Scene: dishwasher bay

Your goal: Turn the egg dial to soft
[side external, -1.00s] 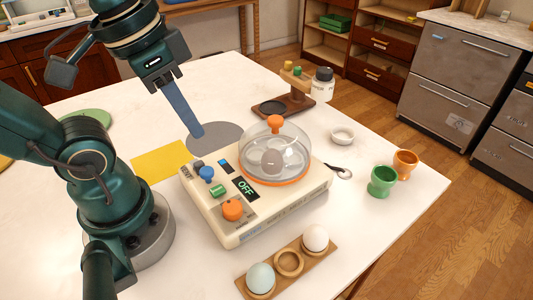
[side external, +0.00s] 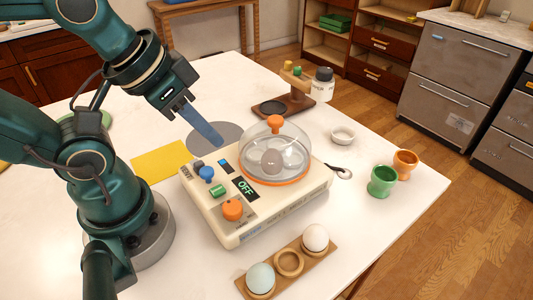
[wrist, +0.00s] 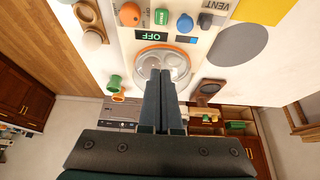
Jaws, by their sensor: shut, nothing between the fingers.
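The cream egg cooker (side external: 290,213) stands on the white table under a clear dome (side external: 262,152) with an orange knob and rim. Its panel carries an orange dial (side external: 232,210), a green control (side external: 217,190) and a blue knob (side external: 206,173). A display reads OFF (side external: 245,188). The dial also shows at the top of the wrist view (wrist: 130,14); its markings are too small to read. My gripper (side external: 219,142) is shut and empty, above the cooker's back left side, apart from the dial. In the wrist view its fingers (wrist: 160,75) overlap the dome.
A wooden rack (side external: 289,264) with two eggs lies in front of the cooker. Green (side external: 383,181) and orange (side external: 405,163) cups, a spoon (side external: 341,172) and a small white bowl (side external: 343,136) lie right. A wooden stand (side external: 290,103) is behind. A yellow mat (side external: 160,161) lies left.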

